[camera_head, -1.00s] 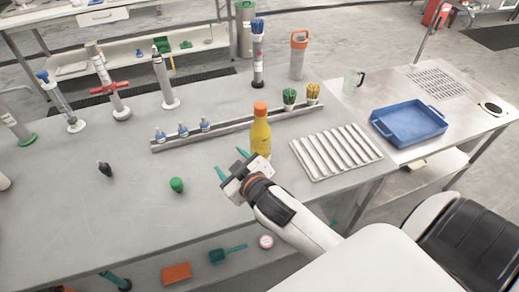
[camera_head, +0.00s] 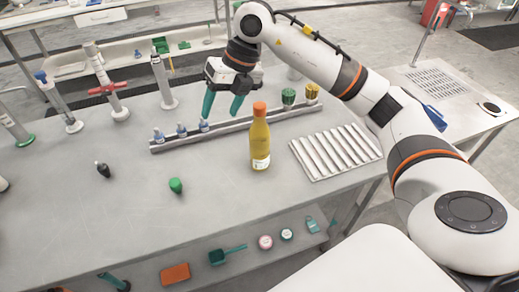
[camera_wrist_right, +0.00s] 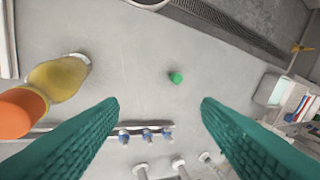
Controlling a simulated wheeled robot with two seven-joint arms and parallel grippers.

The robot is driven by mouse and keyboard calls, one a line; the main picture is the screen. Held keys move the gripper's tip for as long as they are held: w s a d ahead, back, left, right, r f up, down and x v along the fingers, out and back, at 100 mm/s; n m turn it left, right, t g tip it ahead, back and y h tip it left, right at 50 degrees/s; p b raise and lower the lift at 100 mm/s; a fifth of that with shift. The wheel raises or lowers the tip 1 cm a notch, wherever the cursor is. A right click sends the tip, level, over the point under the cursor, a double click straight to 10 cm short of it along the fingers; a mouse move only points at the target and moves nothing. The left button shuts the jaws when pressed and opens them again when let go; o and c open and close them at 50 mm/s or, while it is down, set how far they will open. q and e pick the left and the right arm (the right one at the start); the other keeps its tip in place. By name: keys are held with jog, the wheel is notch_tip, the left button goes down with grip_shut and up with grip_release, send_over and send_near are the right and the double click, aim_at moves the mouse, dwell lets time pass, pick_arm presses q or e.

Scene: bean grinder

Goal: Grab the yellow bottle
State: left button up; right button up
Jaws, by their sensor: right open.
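The yellow bottle (camera_head: 260,142) with an orange cap stands upright on the grey table in the head view. In the right wrist view the bottle (camera_wrist_right: 58,78) shows at the left edge, its orange cap toward the camera, outside the fingers. My right gripper (camera_head: 222,112) has teal fingers pointing down over the metal rail, left of and behind the bottle. It is open and empty, apart from the bottle. In the right wrist view the two fingers (camera_wrist_right: 160,105) are spread wide. My left gripper is not in view.
A metal rail (camera_head: 180,142) with small blue-topped bottles runs behind the yellow bottle. A ribbed tray (camera_head: 335,152) lies to its right. A green item (camera_head: 175,185) and a dark item (camera_head: 103,170) lie at left. The table's front middle is clear.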

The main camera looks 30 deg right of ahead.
aim_at(259, 115)
jog(key=d+r+h, duration=0.1)
jog(key=d, duration=0.2)
jog(key=d+r+m+h, duration=0.1)
jog(key=d+h, duration=0.1)
jog(key=d, duration=0.1)
jog(key=d+r+m+h, duration=0.1)
jog(key=d, duration=0.3)
jog(key=shift+s+r, duration=0.2)
jog(key=shift+s, duration=0.05)
jog(key=shift+d+f+m+h, duration=0.2)
jog(key=shift+m+h, duration=0.1)
jog(key=f, duration=0.2)
jog(key=f+p, duration=0.1)
jog(key=f, duration=0.3)
jog(key=shift+w, duration=0.3)
jog(key=f, duration=0.1)
jog(key=f+p, duration=0.1)
jog(key=f, duration=0.1)
jog(key=f+p, duration=0.1)
jog(key=shift+w+a+f, duration=0.1)
jog(key=shift+w+f, duration=0.15)
jog(key=shift+f, duration=0.4)
grip_shut()
